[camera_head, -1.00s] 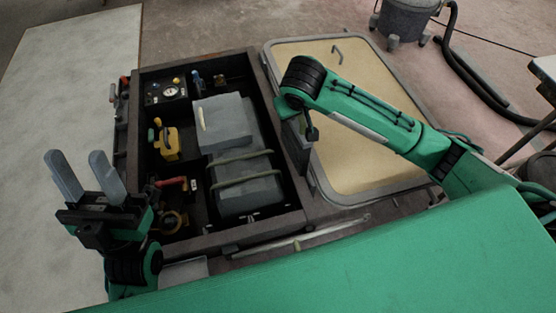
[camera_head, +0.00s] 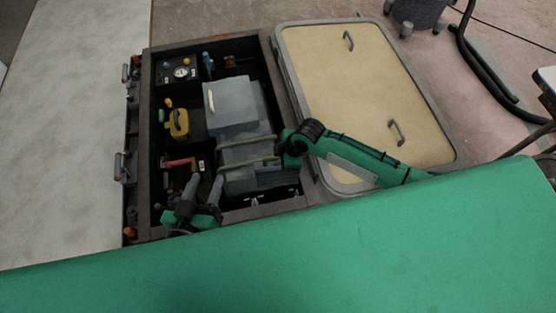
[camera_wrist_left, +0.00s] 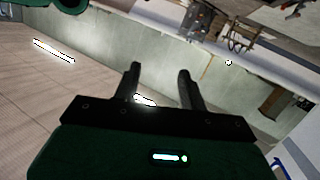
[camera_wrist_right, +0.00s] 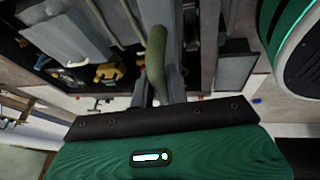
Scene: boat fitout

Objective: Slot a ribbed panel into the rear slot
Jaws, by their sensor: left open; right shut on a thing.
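My right gripper (camera_wrist_right: 160,85) is shut on a thick olive bar (camera_wrist_right: 156,55). In the head view its wrist (camera_head: 297,143) covers the right edge of the dark fitted box, and its fingers are hidden. A grey ribbed-looking part (camera_head: 280,179) lies below that wrist inside the box. I cannot tell whether it is the ribbed panel, or whether the held bar belongs to it. The rear slot cannot be made out. My left gripper (camera_head: 205,184) is open and empty over the front left of the box; its two fingers stand apart in the left wrist view (camera_wrist_left: 160,85).
The dark box (camera_head: 226,212) holds a grey block (camera_head: 230,105), olive bars (camera_head: 245,140), a yellow part (camera_head: 178,124), a red-handled part (camera_head: 178,163) and a gauge panel (camera_head: 180,72). A framed beige lid (camera_head: 360,90) lies to the right.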

